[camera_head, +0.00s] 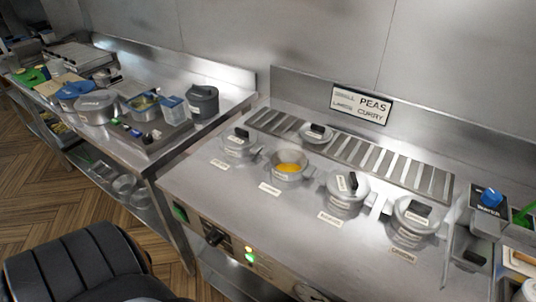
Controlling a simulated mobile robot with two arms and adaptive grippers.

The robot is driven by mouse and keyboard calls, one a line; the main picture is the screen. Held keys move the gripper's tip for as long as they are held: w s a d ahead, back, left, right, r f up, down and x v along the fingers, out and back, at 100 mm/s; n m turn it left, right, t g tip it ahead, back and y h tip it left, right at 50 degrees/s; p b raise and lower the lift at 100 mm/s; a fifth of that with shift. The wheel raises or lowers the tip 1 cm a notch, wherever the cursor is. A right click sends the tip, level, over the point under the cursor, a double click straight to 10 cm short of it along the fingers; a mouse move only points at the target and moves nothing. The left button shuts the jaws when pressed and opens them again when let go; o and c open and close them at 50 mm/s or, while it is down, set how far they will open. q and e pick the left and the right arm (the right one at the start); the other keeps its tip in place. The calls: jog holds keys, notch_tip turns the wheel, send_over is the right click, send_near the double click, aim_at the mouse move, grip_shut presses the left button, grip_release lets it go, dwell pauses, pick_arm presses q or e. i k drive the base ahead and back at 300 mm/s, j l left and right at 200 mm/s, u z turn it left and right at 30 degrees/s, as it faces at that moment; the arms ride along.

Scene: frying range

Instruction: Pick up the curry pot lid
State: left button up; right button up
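An open grey pot (287,166) with orange-yellow contents stands on the steel range. A loose round grey lid (316,133) with a dark handle lies on the slotted grate behind it. Three other pots wear lids with dark handles: a small one (238,144) at the left, one (344,192) right of the open pot, and one (412,217) furthest right. Their small white labels are too small to read surely, so I cannot tell which lid is the curry pot's. Neither of my grippers is in view.
A sign (361,104) reading peas and curry stands behind the slotted grate (385,163). A steel container with a blue-topped item (491,197) is at the right. A second counter (215,120) at left holds pots and tubs. The range front (300,235) is clear.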

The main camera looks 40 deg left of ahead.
aim_at(316, 133)
jog(key=k+u, duration=0.1)
jog(key=u, duration=1)
